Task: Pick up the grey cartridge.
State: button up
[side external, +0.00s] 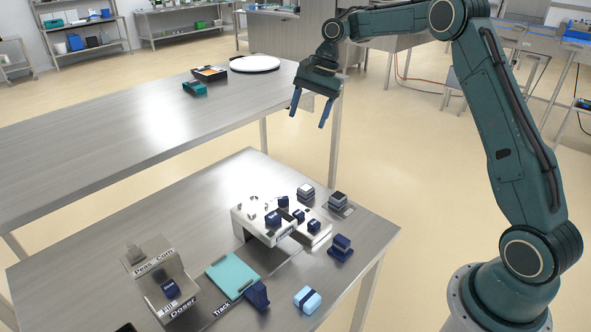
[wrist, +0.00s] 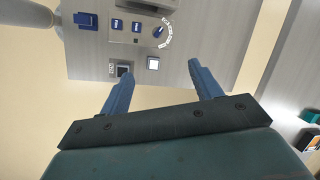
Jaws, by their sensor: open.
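My gripper (side external: 309,108) is open and empty, high above the floor between the two tables. In the wrist view my gripper's (wrist: 160,70) two blue fingers are spread apart. Two small blocks stand near the right corner of the front table. One is a dark-topped grey block (side external: 338,199) on a flat plate, also in the wrist view (wrist: 124,70). The other is a paler-topped block (side external: 305,192), white from above in the wrist view (wrist: 153,63). I cannot tell for certain which is the grey cartridge. Neither block is touched by my gripper.
The white sealer machine (side external: 258,228) with navy parts stands beside the blocks. A navy block (side external: 341,247), a light blue block (side external: 307,299), a teal tray (side external: 232,275) and the doser (side external: 160,280) share the front table. The back table (side external: 150,112) is mostly clear.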

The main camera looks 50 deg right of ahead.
aim_at(306, 188)
jog(key=w+d+f+m, duration=0.1)
jog(key=d+f+m, duration=0.1)
jog(key=d+f, duration=0.2)
jog(key=w+d+f+m+g+y, duration=0.1)
jog(key=d+f, duration=0.3)
jog(key=f, duration=0.7)
jog(key=shift+w+f+m, duration=0.2)
jog(key=shift+w+m, duration=0.1)
jog(key=shift+m, duration=0.5)
jog(key=shift+a, duration=0.1)
jog(key=shift+x, duration=4.25)
jog(key=shift+x, duration=2.6)
